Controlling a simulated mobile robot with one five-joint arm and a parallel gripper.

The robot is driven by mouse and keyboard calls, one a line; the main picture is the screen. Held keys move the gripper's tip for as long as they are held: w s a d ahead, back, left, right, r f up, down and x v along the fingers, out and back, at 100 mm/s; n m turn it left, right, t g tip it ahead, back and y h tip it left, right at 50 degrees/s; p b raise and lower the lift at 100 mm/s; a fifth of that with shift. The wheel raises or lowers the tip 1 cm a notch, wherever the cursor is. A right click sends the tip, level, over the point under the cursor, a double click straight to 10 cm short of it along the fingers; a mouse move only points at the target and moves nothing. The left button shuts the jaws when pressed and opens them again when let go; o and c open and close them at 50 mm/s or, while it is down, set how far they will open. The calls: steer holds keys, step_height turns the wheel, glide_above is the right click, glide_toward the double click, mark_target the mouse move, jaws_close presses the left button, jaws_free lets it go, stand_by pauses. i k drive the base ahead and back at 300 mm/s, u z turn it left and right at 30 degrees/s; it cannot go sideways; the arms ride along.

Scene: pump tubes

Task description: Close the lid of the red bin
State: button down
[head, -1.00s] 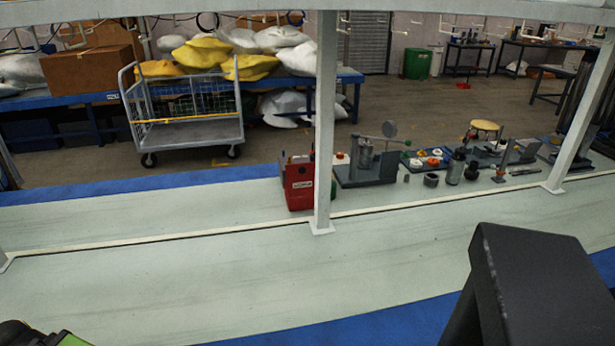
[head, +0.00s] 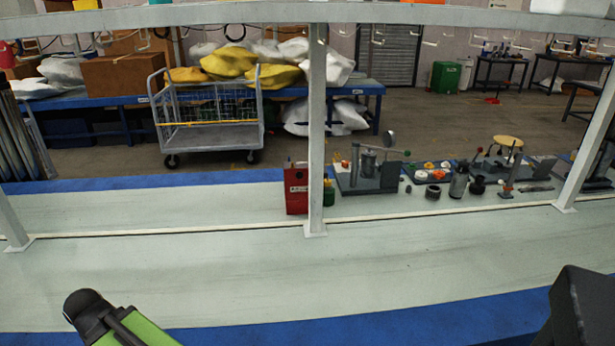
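A small red box-like bin (head: 296,190) with a pale label stands upright on the far side of the pale bench, just left of the white post. The post covers part of its right side. Its top is small and dark, and I cannot tell whether the lid is open or shut. No gripper fingers show. A black and green part, which looks like my arm, is at the lower left, well apart from the bin. A black block is at the lower right edge.
White posts (head: 316,130) rise from the bench (head: 200,270) beside a low pale rail. A green bottle (head: 328,193), a grey fixture (head: 367,178) and several small parts stand right of the bin. The near bench is clear. A wire cart (head: 210,120) stands behind.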

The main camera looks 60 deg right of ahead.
mark_target(296, 179)
steer(key=z, duration=0.1)
steer(key=i, duration=1)
